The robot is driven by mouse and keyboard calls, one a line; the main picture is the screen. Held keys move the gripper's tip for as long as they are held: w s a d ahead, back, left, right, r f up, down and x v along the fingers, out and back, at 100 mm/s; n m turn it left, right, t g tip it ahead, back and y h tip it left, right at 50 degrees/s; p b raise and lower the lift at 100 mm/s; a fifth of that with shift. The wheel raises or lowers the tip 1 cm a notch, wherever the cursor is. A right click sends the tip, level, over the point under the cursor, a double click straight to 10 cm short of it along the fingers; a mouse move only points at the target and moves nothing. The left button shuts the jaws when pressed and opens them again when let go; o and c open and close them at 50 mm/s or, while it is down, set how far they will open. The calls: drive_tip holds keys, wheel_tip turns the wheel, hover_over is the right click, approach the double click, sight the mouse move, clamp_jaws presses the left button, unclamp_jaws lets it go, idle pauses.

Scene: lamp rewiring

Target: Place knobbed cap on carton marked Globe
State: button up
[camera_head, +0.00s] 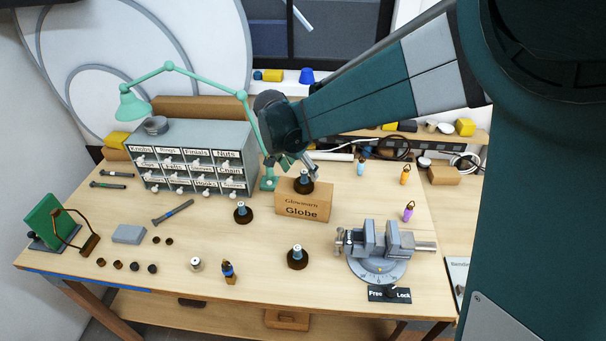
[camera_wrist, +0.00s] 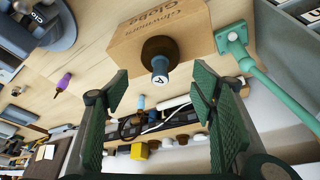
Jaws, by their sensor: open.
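The carton marked Globe (camera_head: 303,211) stands upright on the bench, near the middle. A dark brown cap (camera_head: 304,187) with a pale knob appears to rest on its top. In the wrist view the cap (camera_wrist: 158,48) shows a blue-and-white knob lettered A, against the carton (camera_wrist: 190,28). My gripper (camera_head: 299,167) is just above the cap. In the wrist view my gripper (camera_wrist: 160,92) is open, its fingers apart on either side of the knob's line and clear of it. Two similar caps stand on the bench, one left of the carton (camera_head: 242,213) and one in front (camera_head: 297,258).
A green lamp (camera_head: 240,95) stands close behind and left of the carton, by a labelled drawer cabinet (camera_head: 190,150). A vise (camera_head: 378,245) stands to the right. Small bottles (camera_head: 405,175) stand at the right. Small parts lie along the front left.

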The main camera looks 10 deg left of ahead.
drive_tip(key=shift+v, duration=3)
drive_tip(key=s+d+r+n+y, duration=0.1)
drive_tip(key=s+d+r, duration=0.1)
drive_tip(key=s+d, duration=0.3)
drive_tip(key=s+d+r+n+t, duration=0.1)
drive_tip(key=s+d+r, duration=0.2)
drive_tip(key=d, duration=0.5)
drive_tip(key=s+d+r+n+y, duration=0.1)
drive_tip(key=s+d+r, duration=0.1)
drive_tip(key=s+d, duration=0.3)
drive_tip(key=s+d+f+n+t, duration=0.2)
drive_tip(key=s+d+n, duration=0.1)
drive_tip(key=s+d, duration=1)
drive_tip(key=s, duration=0.3)
drive_tip(key=shift+s+d+f, duration=0.2)
drive_tip(key=shift+s+d, duration=0.05)
drive_tip(key=shift+d, duration=0.05)
